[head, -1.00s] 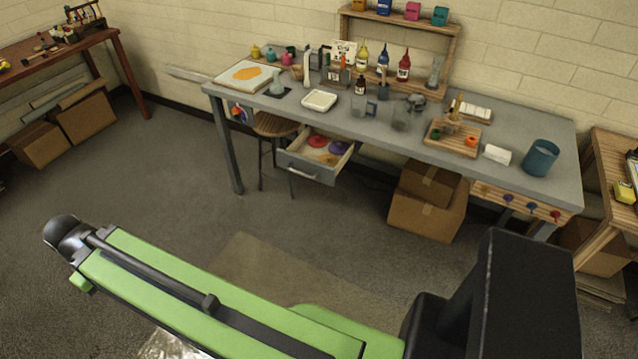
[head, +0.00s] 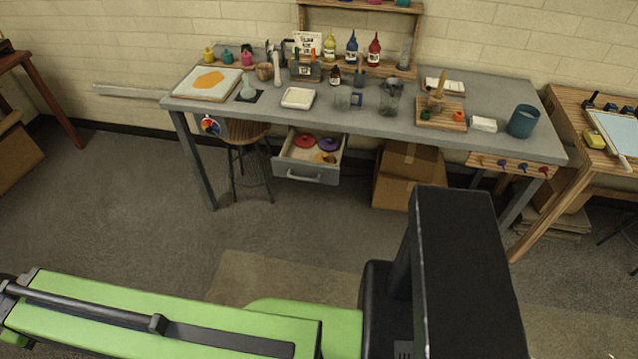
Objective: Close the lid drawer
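The lid drawer (head: 306,172) is pulled out under the grey workbench, left of its middle. Its grey front has a light bar handle (head: 305,178). Inside lie a red lid (head: 304,140), a purple lid (head: 328,143) and a tan or orange lid (head: 323,158). My green and black arm crosses the bottom of the head view, well in front of the drawer and apart from it. My gripper is outside the picture.
A wooden stool (head: 246,135) stands just left of the drawer. Cardboard boxes (head: 407,190) stand under the bench to its right. The workbench (head: 215,112) carries trays, bottles and cups. Bare floor (head: 290,225) lies between my arm and the drawer.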

